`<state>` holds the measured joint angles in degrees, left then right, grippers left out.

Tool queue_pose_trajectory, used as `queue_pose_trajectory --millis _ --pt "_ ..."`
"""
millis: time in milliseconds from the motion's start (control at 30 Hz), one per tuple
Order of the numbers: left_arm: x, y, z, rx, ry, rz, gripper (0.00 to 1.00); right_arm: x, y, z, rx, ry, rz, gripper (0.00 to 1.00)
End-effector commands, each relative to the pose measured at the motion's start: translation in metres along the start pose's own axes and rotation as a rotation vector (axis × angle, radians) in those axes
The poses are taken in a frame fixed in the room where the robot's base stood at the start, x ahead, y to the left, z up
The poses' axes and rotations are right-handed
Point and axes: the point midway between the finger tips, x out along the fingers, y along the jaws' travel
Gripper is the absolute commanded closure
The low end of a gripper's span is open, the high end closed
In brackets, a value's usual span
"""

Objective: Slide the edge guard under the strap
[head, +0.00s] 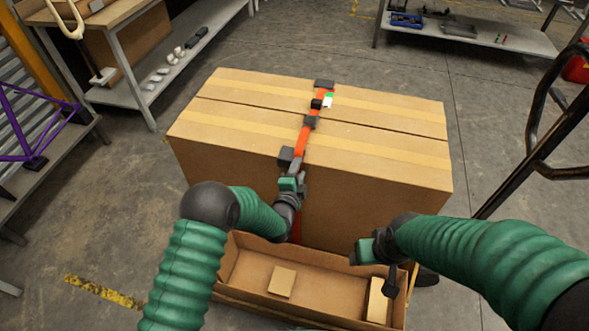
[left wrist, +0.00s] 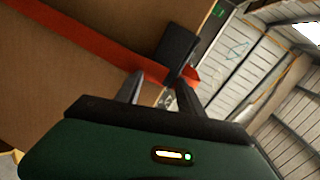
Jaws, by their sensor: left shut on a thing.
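A large cardboard box (head: 370,190) has an orange-red strap (head: 302,142) running over its top and down its front. A dark edge guard (head: 286,157) is at the box's near top edge, beside the strap. My left gripper (head: 293,178) is at that edge, shut on the guard. In the left wrist view the dark guard (left wrist: 177,50) lies against the red strap (left wrist: 90,40), at the fingertips (left wrist: 155,80). Whether any of it is under the strap is unclear. My right gripper (head: 378,262) is lower right, near the tray; its finger opening is unclear.
An open cardboard tray (head: 240,268) with cardboard pieces (head: 282,281) stands before the box. Another dark guard (head: 324,85) sits at the far edge; a dark buckle (head: 316,104) is on the strap. Shelves (head: 145,85) stand left, a dark metal frame (head: 530,140) right.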

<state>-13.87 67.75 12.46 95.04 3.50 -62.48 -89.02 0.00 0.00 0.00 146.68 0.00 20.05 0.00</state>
Motion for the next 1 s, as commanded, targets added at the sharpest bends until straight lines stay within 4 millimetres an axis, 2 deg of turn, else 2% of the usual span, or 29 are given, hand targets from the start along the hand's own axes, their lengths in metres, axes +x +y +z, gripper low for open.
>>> queue_pose_trajectory --millis 500,767,800,1000 --pt "-0.001 0.01 -0.024 0.0 0.002 0.009 0.79 0.003 0.0 0.001 0.0 0.0 0.0 0.34" --pt "-0.001 0.01 -0.026 0.0 0.001 0.009 0.79 0.003 0.0 0.001 0.0 0.0 0.0 0.34" --pt "-0.001 0.01 -0.026 0.0 0.001 0.009 0.54 0.003 0.0 0.001 0.0 0.0 0.0 0.34" --pt "-0.001 0.009 -0.026 0.0 0.001 0.006 0.29 0.003 0.0 0.001 0.0 0.0 0.0 0.34"
